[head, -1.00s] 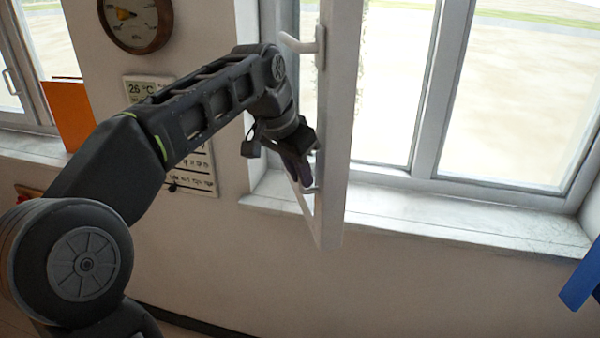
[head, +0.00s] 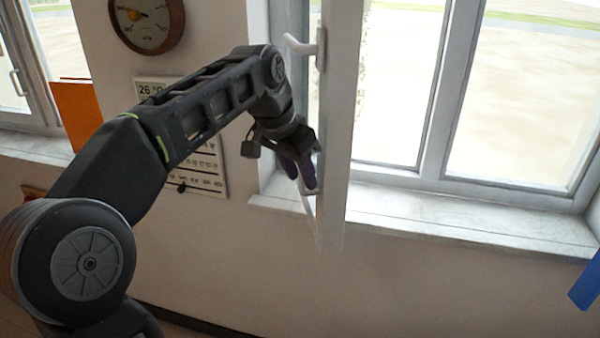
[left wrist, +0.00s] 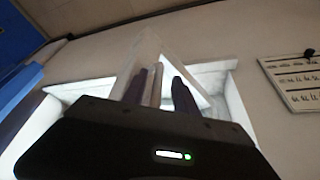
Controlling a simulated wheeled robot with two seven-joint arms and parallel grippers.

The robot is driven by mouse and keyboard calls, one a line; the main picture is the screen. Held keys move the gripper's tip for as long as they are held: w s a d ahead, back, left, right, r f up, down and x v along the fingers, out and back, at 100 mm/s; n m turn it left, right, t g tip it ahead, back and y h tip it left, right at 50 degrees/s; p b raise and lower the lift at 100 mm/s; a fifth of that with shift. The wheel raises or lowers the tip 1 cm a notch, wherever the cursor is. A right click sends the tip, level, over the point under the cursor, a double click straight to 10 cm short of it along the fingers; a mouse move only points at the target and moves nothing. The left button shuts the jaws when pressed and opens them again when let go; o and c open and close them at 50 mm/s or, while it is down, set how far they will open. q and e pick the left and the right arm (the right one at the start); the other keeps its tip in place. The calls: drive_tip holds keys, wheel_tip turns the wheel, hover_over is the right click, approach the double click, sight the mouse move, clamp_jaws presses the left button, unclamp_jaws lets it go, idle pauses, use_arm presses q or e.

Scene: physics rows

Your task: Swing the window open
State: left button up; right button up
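The white window sash (head: 336,130) stands ajar in the head view, swung out from its frame into the room, nearly edge-on to me. Its white lever handle (head: 300,44) is high on the sash and sticks out to the left. My left gripper (head: 302,180) is low at the left side of the sash, well below the handle, with its dark fingers against or very close to the sash. In the left wrist view the fingers (left wrist: 158,88) are spread, with a pale bar between them and the white sash behind. Exact contact is hard to see. My right gripper is out of view.
The sill (head: 420,222) runs below the fixed panes and looks clear. A round gauge (head: 147,22), a wall calendar (head: 207,168) and an orange panel (head: 76,115) are on the left. A blue object (head: 588,285) is at the right edge.

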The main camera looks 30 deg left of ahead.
use_arm(q)
drive_tip(key=shift+s+r, duration=0.15)
drive_tip(key=shift+r, duration=0.25)
drive_tip(key=p+v, duration=0.2)
drive_tip(key=v, duration=0.5)
drive_tip(key=shift+p, duration=0.3)
